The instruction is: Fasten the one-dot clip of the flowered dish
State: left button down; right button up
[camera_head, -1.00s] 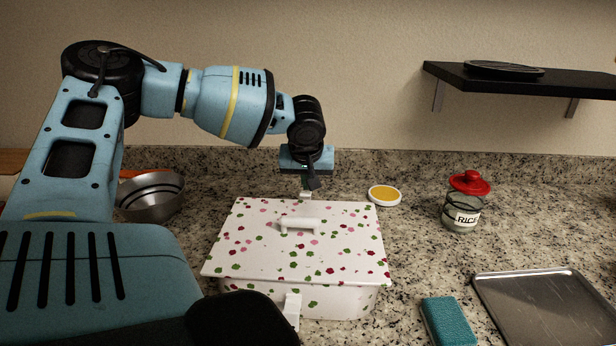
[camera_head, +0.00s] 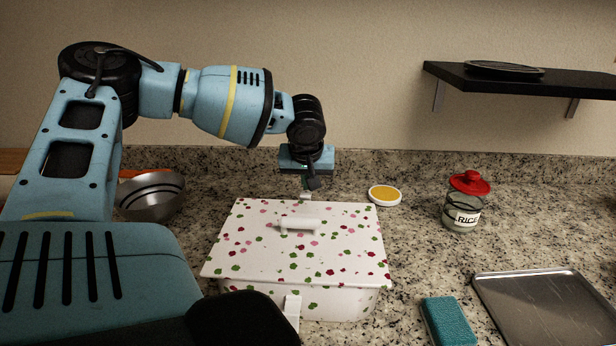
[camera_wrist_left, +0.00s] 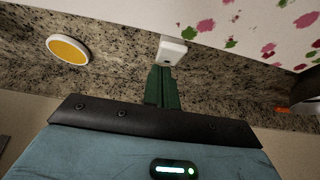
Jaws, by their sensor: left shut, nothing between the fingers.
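The flowered dish is a white box with red, pink and green flowers. Its lid (camera_head: 260,250) lies on top with a white bar handle (camera_head: 299,224). A white clip (camera_head: 292,308) is at the front side; I cannot make out dots on it. Another white clip (camera_head: 305,196) is at the back edge, and it shows in the left wrist view (camera_wrist_left: 172,50) with one small dark mark. My left gripper (camera_head: 311,183) is behind the dish, fingers shut and empty. In the left wrist view its green fingertips (camera_wrist_left: 160,72) are right by the back clip; contact is unclear.
A yellow-topped round lid (camera_head: 384,195) and a red-lidded rice jar (camera_head: 464,203) stand right of the dish. A teal sponge (camera_head: 448,321) and a metal tray (camera_head: 540,305) are front right. Metal bowls (camera_head: 150,197) are at left. A black shelf (camera_head: 520,80) hangs at upper right.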

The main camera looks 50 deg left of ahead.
pick_arm(q)
jog(key=shift+s+d+f, duration=0.1)
jog(key=shift+s+f, duration=0.05)
jog(key=shift+f, duration=0.05)
pick_arm(e)
jog(key=shift+w, duration=0.35)
dwell(0.4)
pick_arm(q)
jog(key=shift+r, duration=0.1)
pick_arm(e)
jog(key=shift+s, duration=0.25)
pick_arm(q)
jog(key=shift+r, duration=0.9)
pick_arm(e)
jog(key=shift+r, duration=0.25)
jog(key=shift+w, duration=0.1)
